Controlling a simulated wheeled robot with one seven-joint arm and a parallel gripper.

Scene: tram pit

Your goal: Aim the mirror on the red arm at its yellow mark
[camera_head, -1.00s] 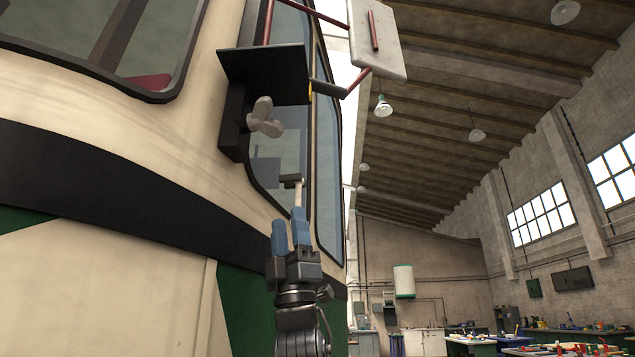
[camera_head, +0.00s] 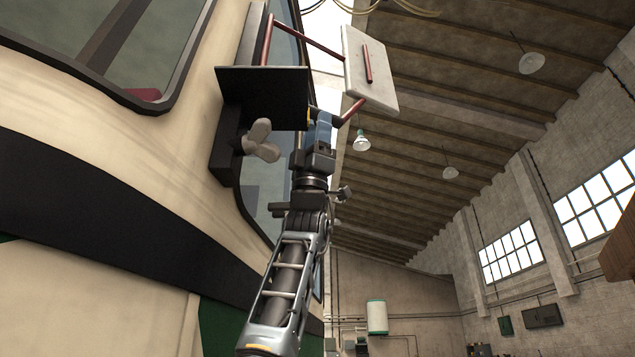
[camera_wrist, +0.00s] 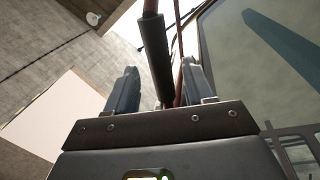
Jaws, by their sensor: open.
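The mirror (camera_head: 360,85), a pale slab seen from its back, hangs on the red arm (camera_head: 308,37) at the upper middle of the head view. A sliver of the yellow mark (camera_head: 310,116) shows beside the black bracket plate (camera_head: 262,92). A grey wing nut (camera_head: 262,140) is on the bracket below the plate. My gripper (camera_head: 322,120) is raised close to the arm's lower end and hides part of it. In the wrist view my gripper (camera_wrist: 160,85) is open, with a dark sleeve (camera_wrist: 157,55) between its two blue fingers, not visibly clamped.
The cream tram side (camera_head: 110,120) with its dark band and windows fills the left, close to my arm. A pale panel (camera_wrist: 50,125) lies left of the fingers in the wrist view. The hall to the right is open, with hanging lamps (camera_head: 532,63).

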